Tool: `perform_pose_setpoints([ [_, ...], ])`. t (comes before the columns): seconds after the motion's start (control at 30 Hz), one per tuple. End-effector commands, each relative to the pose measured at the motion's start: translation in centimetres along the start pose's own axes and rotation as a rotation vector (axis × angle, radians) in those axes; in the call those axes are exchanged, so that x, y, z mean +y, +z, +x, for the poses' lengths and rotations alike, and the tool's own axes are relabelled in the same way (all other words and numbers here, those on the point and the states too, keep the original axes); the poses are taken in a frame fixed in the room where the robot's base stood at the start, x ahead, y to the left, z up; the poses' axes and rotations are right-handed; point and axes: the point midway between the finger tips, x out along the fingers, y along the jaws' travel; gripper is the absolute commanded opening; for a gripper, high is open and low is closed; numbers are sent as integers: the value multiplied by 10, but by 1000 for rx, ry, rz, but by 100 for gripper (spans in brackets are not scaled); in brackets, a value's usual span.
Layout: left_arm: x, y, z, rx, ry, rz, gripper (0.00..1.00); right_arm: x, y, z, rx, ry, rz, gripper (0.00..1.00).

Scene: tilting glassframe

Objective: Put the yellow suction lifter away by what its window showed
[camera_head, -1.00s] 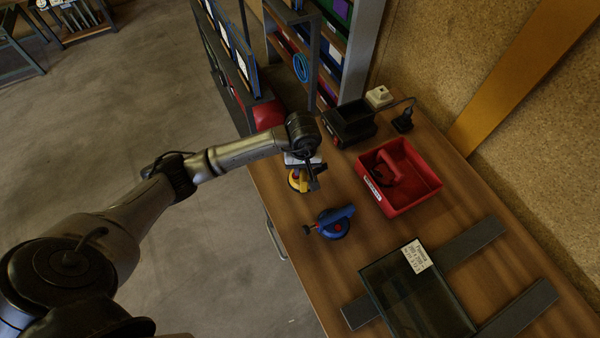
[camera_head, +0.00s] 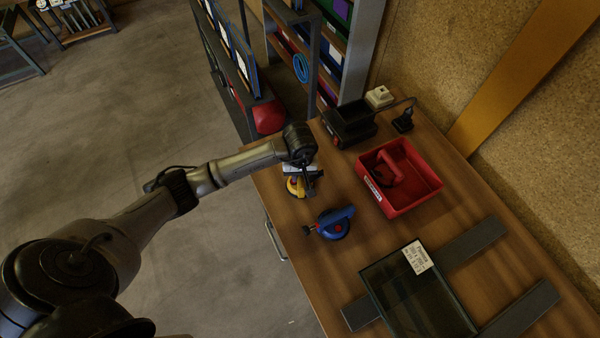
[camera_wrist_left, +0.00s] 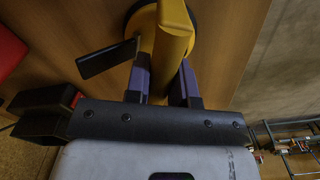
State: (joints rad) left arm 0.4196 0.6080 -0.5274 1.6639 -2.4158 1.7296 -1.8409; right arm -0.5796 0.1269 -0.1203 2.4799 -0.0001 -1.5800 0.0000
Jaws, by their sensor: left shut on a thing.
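The yellow suction lifter (camera_head: 293,188) is near the left edge of the wooden bench, partly hidden by my gripper. In the left wrist view its yellow body (camera_wrist_left: 172,38) shows above a dark round cup. My left gripper (camera_wrist_left: 163,80) is shut on the lifter, with a purple-grey finger on each side of it. I cannot tell whether the cup touches the bench, and no window can be read. A blue lifter (camera_head: 336,222) stands on the bench, nearer to me. A red bin (camera_head: 412,204) holds a red lifter (camera_head: 388,172). My right gripper is not in view.
A glass pane (camera_head: 415,300) with a white label lies across dark bars (camera_head: 470,244). A black charger-like box (camera_head: 350,124) and a white block (camera_head: 379,96) stand at the back. Shelving (camera_head: 358,45) stands beyond the bench. Bare wood lies between the blue lifter and the bin.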

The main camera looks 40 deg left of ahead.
Motion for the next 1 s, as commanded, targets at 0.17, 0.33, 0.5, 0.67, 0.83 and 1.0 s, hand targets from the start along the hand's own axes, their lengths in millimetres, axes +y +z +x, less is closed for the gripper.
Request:
perform_pose_setpoints([
  [0.17,0,0,2,0,0,0,34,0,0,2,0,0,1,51],
  [0.33,0,0,2,0,0,0,48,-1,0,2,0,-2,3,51],
  [0.5,0,0,1,-1,0,0,48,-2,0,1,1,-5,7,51],
  [0.67,0,0,-5,0,0,0,48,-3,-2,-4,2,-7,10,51],
  [0.83,0,-1,-32,4,1,2,48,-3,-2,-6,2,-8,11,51],
  [1.0,0,-1,-64,4,1,1,48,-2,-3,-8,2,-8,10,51],
])
